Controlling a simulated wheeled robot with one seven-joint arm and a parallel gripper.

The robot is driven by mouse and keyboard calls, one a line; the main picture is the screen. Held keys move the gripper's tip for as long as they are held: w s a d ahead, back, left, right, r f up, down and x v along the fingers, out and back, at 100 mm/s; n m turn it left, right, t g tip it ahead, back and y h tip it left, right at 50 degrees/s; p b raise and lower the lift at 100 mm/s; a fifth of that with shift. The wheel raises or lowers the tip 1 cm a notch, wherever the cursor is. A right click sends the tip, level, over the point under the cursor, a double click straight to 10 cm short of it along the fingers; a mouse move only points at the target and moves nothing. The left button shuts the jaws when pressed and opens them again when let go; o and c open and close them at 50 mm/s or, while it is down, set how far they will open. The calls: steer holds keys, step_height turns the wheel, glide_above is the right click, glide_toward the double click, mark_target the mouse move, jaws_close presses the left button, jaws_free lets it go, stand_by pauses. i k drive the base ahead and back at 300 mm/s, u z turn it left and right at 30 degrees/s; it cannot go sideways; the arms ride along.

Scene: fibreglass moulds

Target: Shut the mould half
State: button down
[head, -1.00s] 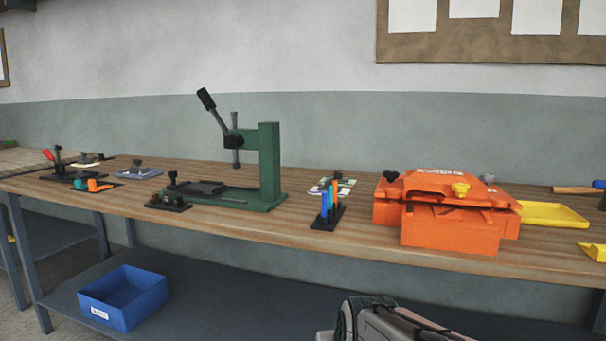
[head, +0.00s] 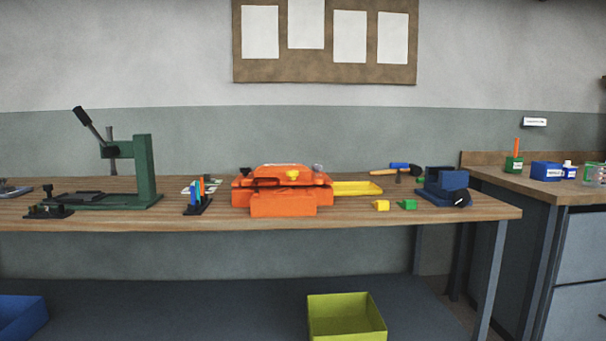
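The orange mould (head: 283,203) sits on the wooden workbench, near the middle of the head view. Its upper part (head: 285,172) lies over the lower body, with a dark gap showing between them at the front left. I cannot tell from here whether the halves meet fully. My gripper is not in view.
A green press (head: 145,172) and a rack of coloured pens (head: 197,197) stand left of the mould. A yellow tray (head: 356,188), a hammer (head: 398,170), small yellow and green blocks and a blue vise (head: 445,187) are to the right. A lime bin (head: 346,318) is below.

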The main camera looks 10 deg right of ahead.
mark_target(274, 173)
steer(key=u, duration=1.1)
steer(key=i, duration=1.4)
steer(key=z, duration=0.4)
